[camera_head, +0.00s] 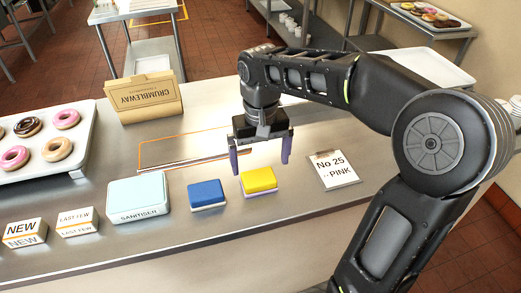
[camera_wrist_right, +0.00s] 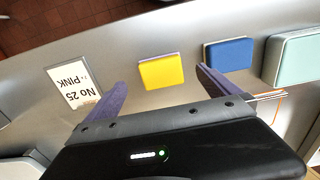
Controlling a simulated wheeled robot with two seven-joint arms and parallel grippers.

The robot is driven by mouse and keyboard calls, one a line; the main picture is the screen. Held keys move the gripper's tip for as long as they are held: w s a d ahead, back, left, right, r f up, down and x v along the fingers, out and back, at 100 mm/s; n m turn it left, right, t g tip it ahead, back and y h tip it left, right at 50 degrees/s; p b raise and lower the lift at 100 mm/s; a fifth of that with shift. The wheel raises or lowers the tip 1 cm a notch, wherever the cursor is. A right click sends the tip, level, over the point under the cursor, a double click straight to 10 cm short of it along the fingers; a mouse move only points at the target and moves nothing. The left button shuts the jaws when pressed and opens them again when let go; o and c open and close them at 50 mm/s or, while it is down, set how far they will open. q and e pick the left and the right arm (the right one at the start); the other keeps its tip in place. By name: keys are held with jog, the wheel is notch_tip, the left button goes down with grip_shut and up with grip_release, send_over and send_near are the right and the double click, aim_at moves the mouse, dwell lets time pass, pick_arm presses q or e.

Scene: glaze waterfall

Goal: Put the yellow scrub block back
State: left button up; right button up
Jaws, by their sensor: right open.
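The yellow scrub block (camera_head: 259,179) lies on the steel counter near its front edge, yellow side up with a pale layer beneath. It also shows in the right wrist view (camera_wrist_right: 161,71), ahead of my right gripper and between the lines of its fingers. My right gripper (camera_head: 260,163) is open and empty, with purple fingers pointing down, above the counter and apart from the block. The fingers also show in the right wrist view (camera_wrist_right: 163,82). A blue block (camera_head: 207,194) lies just left of the yellow one. My left gripper is not in view.
A light blue SANITISER box (camera_head: 138,197), NEW sign (camera_head: 25,234) and LAST FEW sign (camera_head: 77,221) line the front left. A "No 25 PINK" clipboard (camera_head: 333,170) lies right. An orange-outlined area (camera_head: 180,150), card folder (camera_head: 145,98) and donut tray (camera_head: 82,138) lie behind.

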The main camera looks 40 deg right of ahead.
jog(key=shift+r, duration=1.7)
